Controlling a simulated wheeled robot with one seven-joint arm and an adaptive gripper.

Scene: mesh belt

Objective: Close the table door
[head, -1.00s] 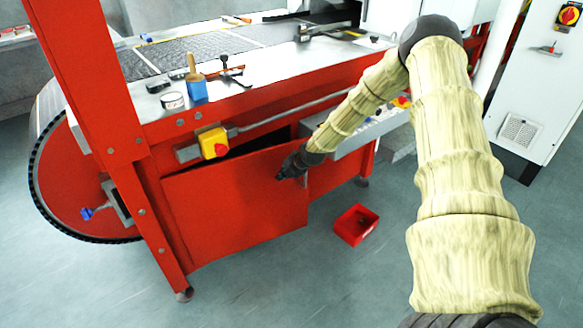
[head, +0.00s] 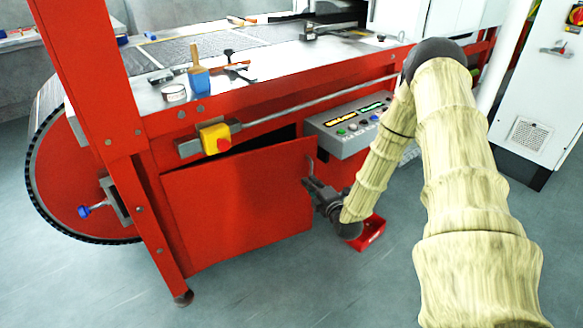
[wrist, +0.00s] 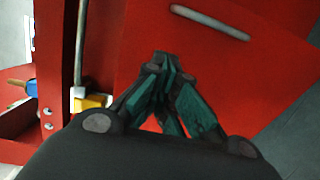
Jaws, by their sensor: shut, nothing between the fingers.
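The table door (head: 235,205) is a flat red panel below the machine's bench. It stands ajar, with a dark gap along its top edge. Its grey bar handle (head: 309,167) is near the upper right edge, and the handle also shows in the wrist view (wrist: 210,22). My gripper (head: 307,183) is at the door's right edge, just below the handle; I cannot tell whether it touches the door. In the wrist view my gripper (wrist: 166,62) has its fingertips together with nothing between them, against the red door face (wrist: 260,75).
A yellow switch box (head: 215,138) is above the door, and a grey button panel (head: 352,128) to its right. A red bin (head: 370,236) sits on the floor behind my forearm. The floor before the door is clear.

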